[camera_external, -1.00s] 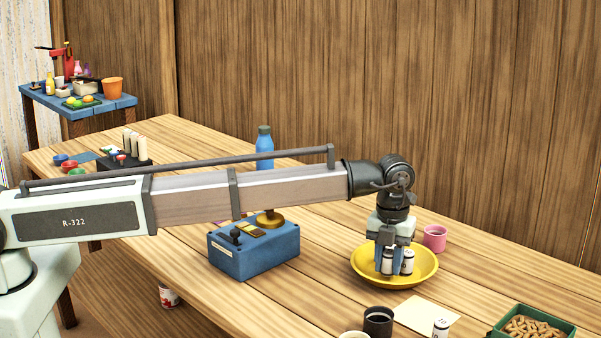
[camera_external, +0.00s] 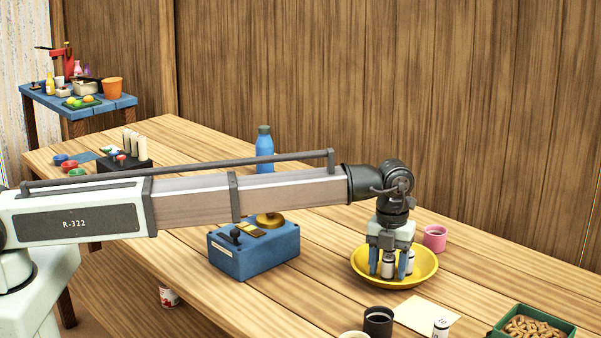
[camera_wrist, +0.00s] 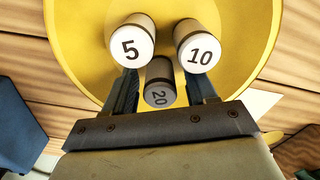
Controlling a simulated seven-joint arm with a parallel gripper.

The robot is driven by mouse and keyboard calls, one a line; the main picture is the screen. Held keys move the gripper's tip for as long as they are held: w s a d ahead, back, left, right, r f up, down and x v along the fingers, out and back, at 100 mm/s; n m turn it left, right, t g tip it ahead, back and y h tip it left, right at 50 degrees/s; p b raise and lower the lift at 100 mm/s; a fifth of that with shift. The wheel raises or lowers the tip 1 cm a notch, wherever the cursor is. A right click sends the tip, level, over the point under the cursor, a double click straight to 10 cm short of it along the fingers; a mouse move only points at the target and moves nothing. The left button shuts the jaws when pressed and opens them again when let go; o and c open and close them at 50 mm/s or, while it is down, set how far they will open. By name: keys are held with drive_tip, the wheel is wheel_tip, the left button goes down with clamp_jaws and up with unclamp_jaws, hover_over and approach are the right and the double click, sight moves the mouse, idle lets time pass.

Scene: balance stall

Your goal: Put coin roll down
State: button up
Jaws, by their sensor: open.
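Coin rolls stand in the yellow dish (camera_external: 427,272). In the wrist view three are seen end-on: one marked 5 (camera_wrist: 131,42), one marked 10 (camera_wrist: 198,48) and one marked 20 (camera_wrist: 159,94). My gripper (camera_external: 389,272) is open and low over the dish, its fingers apart on either side of a white roll (camera_external: 388,267). In the wrist view the roll marked 20 lies between the fingers, with the 5 and 10 rolls just beyond the tips. Part of another roll shows behind the right finger in the external view.
A pink cup (camera_external: 435,238) stands behind the dish. A blue box (camera_external: 255,252) with a brass pan is to its left. In front are a dark mug (camera_external: 378,322), a paper sheet (camera_external: 424,310) with a white roll (camera_external: 440,328), and a green tray (camera_external: 505,332) of brown pieces.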

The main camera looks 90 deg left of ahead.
sight(389, 257)
wheel_tip(389, 257, up, 12)
drive_tip(key=shift+r, duration=0.15)
idle(0.4)
